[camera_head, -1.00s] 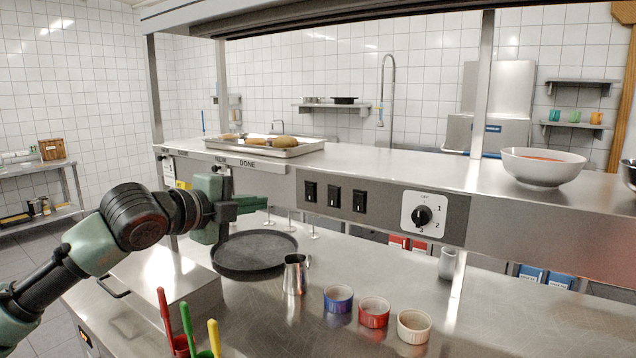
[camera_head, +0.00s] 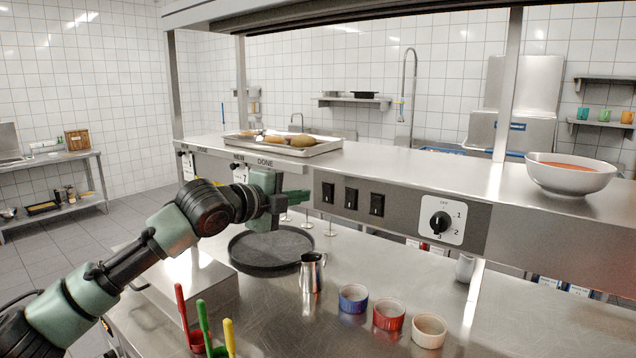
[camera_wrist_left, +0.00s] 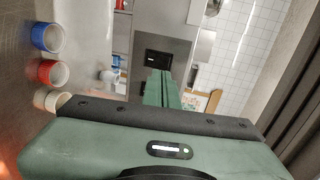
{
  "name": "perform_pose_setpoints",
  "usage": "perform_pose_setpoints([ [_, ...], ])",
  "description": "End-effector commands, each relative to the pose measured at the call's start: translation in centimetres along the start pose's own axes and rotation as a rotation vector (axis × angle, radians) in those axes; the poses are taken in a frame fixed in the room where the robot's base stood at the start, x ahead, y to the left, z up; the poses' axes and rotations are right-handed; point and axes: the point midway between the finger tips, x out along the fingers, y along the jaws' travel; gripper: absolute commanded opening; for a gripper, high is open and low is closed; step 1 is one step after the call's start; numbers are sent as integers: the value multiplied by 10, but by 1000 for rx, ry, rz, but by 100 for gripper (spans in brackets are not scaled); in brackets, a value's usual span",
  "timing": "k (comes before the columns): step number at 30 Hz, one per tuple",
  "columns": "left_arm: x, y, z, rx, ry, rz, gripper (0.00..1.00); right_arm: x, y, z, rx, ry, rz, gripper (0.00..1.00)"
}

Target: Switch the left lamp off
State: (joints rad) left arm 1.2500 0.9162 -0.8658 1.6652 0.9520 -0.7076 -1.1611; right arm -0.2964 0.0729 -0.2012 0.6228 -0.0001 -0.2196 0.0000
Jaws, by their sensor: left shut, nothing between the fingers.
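Three black rocker switches sit in a row on the steel panel under the shelf: the left one (camera_head: 328,193), the middle one (camera_head: 351,198) and the right one (camera_head: 377,205). My left gripper (camera_head: 307,196) is shut and empty, with its green fingertips just left of the left switch. I cannot tell whether they touch the panel. In the left wrist view the shut fingers (camera_wrist_left: 161,88) point at a black switch (camera_wrist_left: 158,57), with a small gap in the picture. No lamp is clearly visible. My right gripper is not in view.
A dial (camera_head: 440,221) marked OFF is right of the switches. On the counter are a dark round tray (camera_head: 270,250), a steel jug (camera_head: 312,272), several ramekins (camera_head: 389,314) and colored-handled tools (camera_head: 203,325). A white bowl (camera_head: 570,176) and food tray (camera_head: 285,147) stand on the shelf.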

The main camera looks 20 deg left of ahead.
Motion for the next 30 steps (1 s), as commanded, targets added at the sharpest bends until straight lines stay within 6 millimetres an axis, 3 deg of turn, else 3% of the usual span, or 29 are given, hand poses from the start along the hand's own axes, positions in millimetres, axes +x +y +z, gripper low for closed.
perform_pose_setpoints([
  [3,26,-4,-2,-2,2,1,0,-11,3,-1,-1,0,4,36],
  [10,56,-12,-1,0,0,0,0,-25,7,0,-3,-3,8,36],
  [25,65,-13,0,0,0,-2,0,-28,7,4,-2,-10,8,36],
  [30,69,-22,0,-1,0,1,0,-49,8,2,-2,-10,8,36],
])
